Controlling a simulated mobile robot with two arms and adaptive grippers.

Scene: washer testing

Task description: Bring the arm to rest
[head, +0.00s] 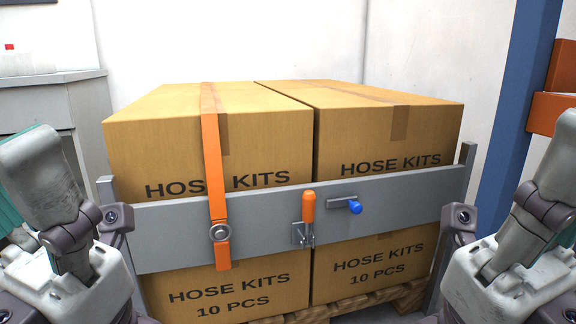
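My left gripper (82,196) is at the lower left, in front of the left end of a grey metal bar. My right gripper (498,196) is at the lower right, in a near mirror pose. Both point up with their fingers spread apart, and I see nothing between them. The lower parts are cut off by the picture edge. The grey bar (270,225) runs across two stacks of cardboard boxes (210,145). An orange strap (212,160) hangs over the left stack and down across the bar, through a round buckle (220,232). Neither gripper visibly touches these.
An upright orange-handled clamp (308,206) and a blue-knobbed bolt (354,207) are on the bar. The boxes stand on a wooden pallet (400,300). A blue post (518,120) with an orange beam (553,112) is at right. A grey cabinet (45,105) is at left.

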